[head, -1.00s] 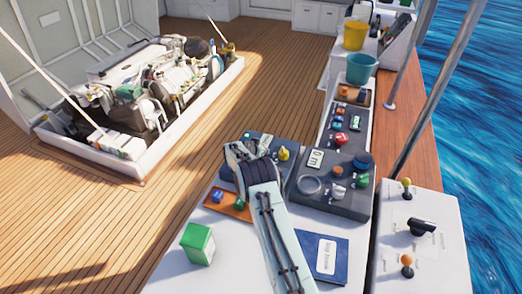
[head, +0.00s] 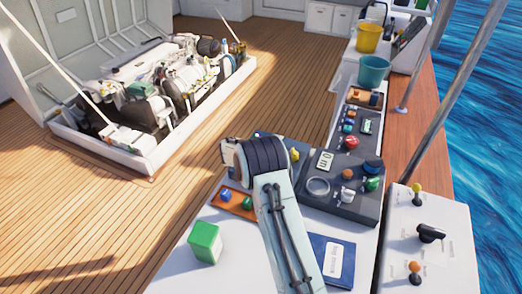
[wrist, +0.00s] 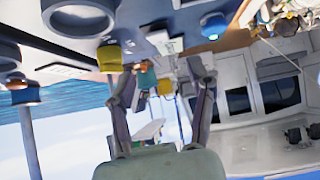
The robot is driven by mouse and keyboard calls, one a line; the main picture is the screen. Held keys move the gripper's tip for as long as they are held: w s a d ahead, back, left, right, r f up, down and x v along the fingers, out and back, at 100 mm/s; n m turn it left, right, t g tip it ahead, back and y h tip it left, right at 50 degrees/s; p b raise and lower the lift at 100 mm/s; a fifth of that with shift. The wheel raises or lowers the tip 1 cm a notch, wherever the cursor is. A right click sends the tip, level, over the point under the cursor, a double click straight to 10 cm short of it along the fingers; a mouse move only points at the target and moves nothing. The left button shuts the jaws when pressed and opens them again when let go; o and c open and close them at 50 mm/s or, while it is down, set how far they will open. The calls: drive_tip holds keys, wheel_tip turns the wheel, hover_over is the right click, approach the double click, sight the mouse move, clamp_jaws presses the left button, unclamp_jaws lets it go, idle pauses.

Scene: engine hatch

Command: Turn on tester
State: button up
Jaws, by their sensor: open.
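A dark grey control panel (head: 345,208) lies on the white counter, just right of my arm in the head view. It has a small display (head: 325,160), a round ring, and red, green, blue and white knobs. A blue-grey panel with a yellow knob (head: 294,154) is partly hidden behind my arm. No readable label shows which unit is the tester. My gripper (wrist: 165,72) is open and empty in the wrist view, which looks upside down; my arm hides it in the head view. A yellow knob (wrist: 110,57) and a blue knob (wrist: 213,25) appear near its fingers, apart from them.
A green box (head: 205,243), an orange tray (head: 232,203) and a blue booklet (head: 332,262) lie on the counter. A white lever console (head: 420,250) stands at the right. Buckets (head: 374,72) stand farther back. The engine hatch (head: 150,110) is at the left; open deck lies between.

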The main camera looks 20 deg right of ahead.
drive_tip(key=shift+v, duration=2.3)
drive_tip(key=shift+r, duration=0.1)
